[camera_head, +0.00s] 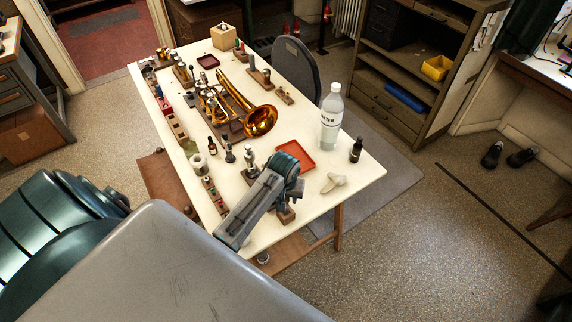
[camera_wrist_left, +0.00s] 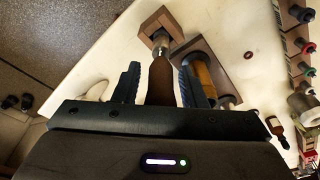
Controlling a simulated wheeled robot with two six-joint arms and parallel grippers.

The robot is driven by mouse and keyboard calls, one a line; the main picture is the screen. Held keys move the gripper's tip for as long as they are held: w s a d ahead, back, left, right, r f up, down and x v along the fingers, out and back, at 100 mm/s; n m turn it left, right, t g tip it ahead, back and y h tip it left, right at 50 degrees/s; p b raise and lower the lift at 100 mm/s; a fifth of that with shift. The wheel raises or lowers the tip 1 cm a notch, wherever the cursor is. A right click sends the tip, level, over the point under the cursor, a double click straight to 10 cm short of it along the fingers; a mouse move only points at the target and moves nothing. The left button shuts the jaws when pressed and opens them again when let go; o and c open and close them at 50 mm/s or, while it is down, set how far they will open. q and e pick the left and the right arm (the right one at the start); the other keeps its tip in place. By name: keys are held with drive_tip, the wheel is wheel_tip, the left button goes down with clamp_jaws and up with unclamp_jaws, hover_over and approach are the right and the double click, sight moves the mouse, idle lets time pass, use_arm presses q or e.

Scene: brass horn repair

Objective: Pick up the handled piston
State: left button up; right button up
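In the left wrist view, a brown wooden handle (camera_wrist_left: 160,82) with a silver metal part above it stands between the fingers of my left gripper (camera_wrist_left: 160,70); I take it for the handled piston. The fingers are apart, with a clear gap on the left side of the handle. The silver end meets a small brown wooden block (camera_wrist_left: 163,22). In the head view my left gripper (camera_head: 289,190) is over the near end of the table, and its wrist hides the handle and fingertips. My right gripper is not in view.
A second wooden block (camera_wrist_left: 216,56) with a brass cylinder (camera_wrist_left: 203,73) is close beside the right finger. A red tray (camera_head: 295,157), a white bottle (camera_head: 330,118), a dark bottle (camera_head: 356,150) and a brass horn (camera_head: 260,122) are on the white table (camera_head: 352,183).

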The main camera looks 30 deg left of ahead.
use_arm(q)
drive_tip(key=shift+r, duration=0.1)
clamp_jaws()
drive_tip(key=shift+r+b, duration=0.4)
drive_tip(key=shift+r, duration=0.05)
wheel_tip(320, 180, up, 2)
drive_tip(key=shift+r+b, duration=0.1)
drive_tip(key=shift+b, duration=0.6)
drive_tip(key=s+d+r+b, duration=0.2)
drive_tip(key=s+b, duration=0.3)
drive_tip(key=s, duration=1)
drive_tip(key=r+p, duration=0.2)
drive_tip(key=p, duration=0.1)
drive_tip(key=s+r+p, duration=0.1)
drive_tip(key=r+p, duration=0.2)
drive_tip(key=p, duration=0.1)
